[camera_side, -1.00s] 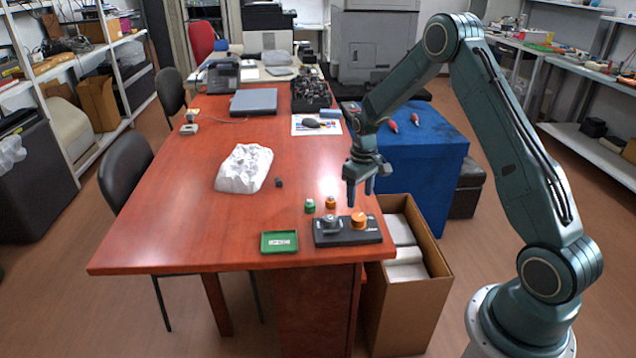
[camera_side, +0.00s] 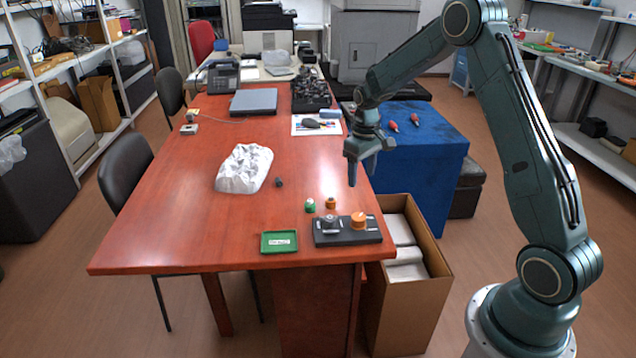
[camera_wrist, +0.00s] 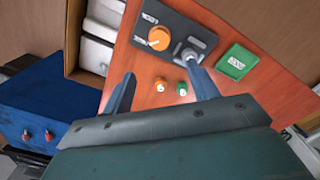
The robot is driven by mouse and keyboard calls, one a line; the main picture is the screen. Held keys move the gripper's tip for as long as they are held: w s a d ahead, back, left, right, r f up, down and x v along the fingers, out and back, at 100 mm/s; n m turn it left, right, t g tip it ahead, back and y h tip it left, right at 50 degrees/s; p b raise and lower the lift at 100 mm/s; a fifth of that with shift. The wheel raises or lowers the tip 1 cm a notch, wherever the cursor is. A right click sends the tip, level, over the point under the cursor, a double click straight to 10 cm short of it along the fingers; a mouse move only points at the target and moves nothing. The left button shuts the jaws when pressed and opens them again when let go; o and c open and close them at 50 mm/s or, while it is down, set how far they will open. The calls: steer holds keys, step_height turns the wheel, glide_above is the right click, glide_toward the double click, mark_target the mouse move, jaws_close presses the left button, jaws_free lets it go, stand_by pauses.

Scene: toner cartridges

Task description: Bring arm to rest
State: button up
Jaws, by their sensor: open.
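My gripper (camera_side: 368,168) is open and empty, raised above the right edge of the red-brown table (camera_side: 180,245) in the side view. In the wrist view my gripper (camera_wrist: 163,93) shows its two fingers spread apart with nothing between them. A dark base plate (camera_side: 372,236) at the table's front right holds an orange cap (camera_side: 358,220) and a grey piece (camera_side: 330,223). Behind it stand a small green-topped piece (camera_side: 310,205) and a small orange-topped piece (camera_side: 330,203). A green tray (camera_side: 279,249) with a white label lies left of the plate.
A cardboard box (camera_side: 424,288) with white packs stands right of the table. A blue-covered block (camera_side: 425,150) with red-tipped items is behind the gripper. The table's left front is clear.

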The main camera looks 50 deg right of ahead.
steer(key=s+a+r+t, duration=0.1)
steer(key=s+a+r, duration=0.45)
steer(key=r, duration=0.25)
steer(key=s+a+r+t, duration=0.2)
steer(key=s+a+r, duration=0.3)
steer(key=r, duration=0.4)
steer(key=s+a+r+t, duration=0.1)
steer(key=s+a, duration=0.3)
steer(key=s, duration=0.3)
steer(key=s+a+r+n+t, duration=0.1)
steer(key=s+a+r, duration=0.1)
steer(key=s+a, duration=0.3)
steer(key=s, duration=0.3)
steer(key=shift+s+r, duration=0.2)
steer(key=shift+s+a+f+t, duration=0.15)
steer(key=shift+s+t, duration=0.15)
steer(key=shift+s, duration=0.2)
steer(key=shift+c, duration=0.2)
